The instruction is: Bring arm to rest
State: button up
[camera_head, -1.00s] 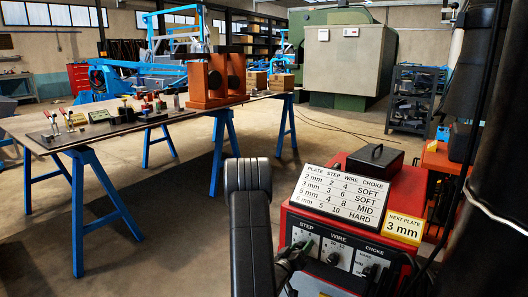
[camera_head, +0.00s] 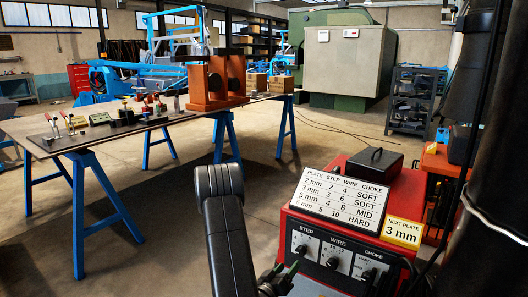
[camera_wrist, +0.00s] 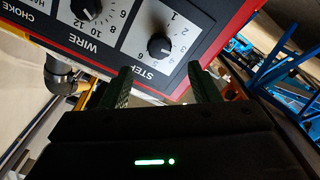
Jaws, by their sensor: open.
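My arm (camera_head: 222,215) stands in front of the red machine (camera_head: 352,190) in the head view. My gripper (camera_head: 284,276) is low in that view, below and left of the STEP knob (camera_head: 301,249). In the wrist view my gripper (camera_wrist: 160,72) is open, with its two dark green fingers apart and nothing between them. The STEP knob (camera_wrist: 160,47) shows just beyond the fingertips, apart from them. The WIRE knob (camera_wrist: 86,9) is at the upper left there. The CHOKE knob (camera_head: 368,276) is at the right of the panel in the head view.
A settings chart (camera_head: 345,199) and a "NEXT PLATE 3 mm" card (camera_head: 403,230) sit on the machine, with a black box (camera_head: 375,159) behind. A trestle table (camera_head: 100,132) with small parts stands left. Floor between table and machine is clear.

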aim_at(300, 253)
jog(key=v, duration=0.4)
jog(key=b+x, duration=0.2)
jog(key=x, duration=1.2)
jog(key=shift+d, duration=0.1)
jog(key=shift+s+m, duration=0.15)
jog(key=shift+m, duration=0.65)
jog(key=m, duration=0.6)
jog(key=p+v, duration=0.2)
jog(key=v, duration=1.1)
jog(key=shift+s+a, duration=0.2)
jog(key=shift+a, duration=0.05)
jog(key=shift+d+r+m, duration=0.1)
jog(key=shift+m, duration=0.2)
